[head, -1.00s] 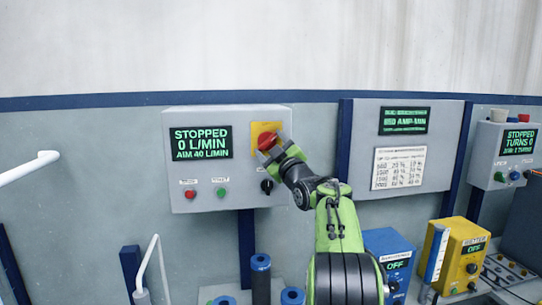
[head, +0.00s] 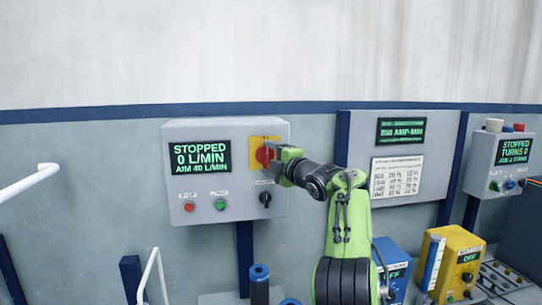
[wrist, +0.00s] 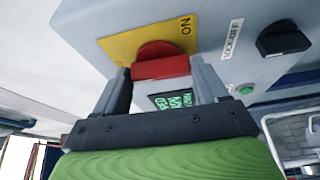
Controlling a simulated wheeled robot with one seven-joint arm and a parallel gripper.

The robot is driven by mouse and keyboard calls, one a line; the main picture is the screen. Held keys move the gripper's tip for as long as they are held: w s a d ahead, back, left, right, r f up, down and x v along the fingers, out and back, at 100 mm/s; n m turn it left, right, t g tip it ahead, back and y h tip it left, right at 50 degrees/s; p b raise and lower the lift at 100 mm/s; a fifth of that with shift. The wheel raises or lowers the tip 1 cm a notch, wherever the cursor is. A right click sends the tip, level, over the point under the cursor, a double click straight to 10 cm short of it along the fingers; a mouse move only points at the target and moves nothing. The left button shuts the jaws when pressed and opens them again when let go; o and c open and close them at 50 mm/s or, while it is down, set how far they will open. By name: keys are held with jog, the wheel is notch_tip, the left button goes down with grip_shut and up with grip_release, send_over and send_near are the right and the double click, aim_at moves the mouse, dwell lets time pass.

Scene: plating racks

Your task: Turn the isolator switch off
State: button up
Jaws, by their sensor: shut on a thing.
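The isolator switch is a red rotary handle (head: 263,155) on a yellow plate (head: 256,142) at the upper right of the grey control box (head: 176,150). In the wrist view the red handle (wrist: 160,64) sits between the two fingers of my gripper (wrist: 161,72), which is shut on it. The word ON shows on the yellow plate (wrist: 122,46) there, at its right side. In the head view my gripper (head: 272,158) covers the right part of the handle. The exact angle of the handle is hard to tell.
Below are a red button (head: 189,207), a green button (head: 220,204) and a black knob (head: 265,199) close under my gripper. A panel with a chart (head: 397,176) stands right. Blue (head: 392,262) and yellow (head: 458,262) boxes sit lower right.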

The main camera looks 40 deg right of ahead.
jog(key=shift+n, duration=0.4)
jog(key=o, duration=1.1)
jog(key=shift+c, duration=0.2)
jog(key=s+a+b, duration=0.1)
jog(key=s+b, duration=0.4)
jog(key=s, duration=1)
jog(key=shift+s, duration=0.35)
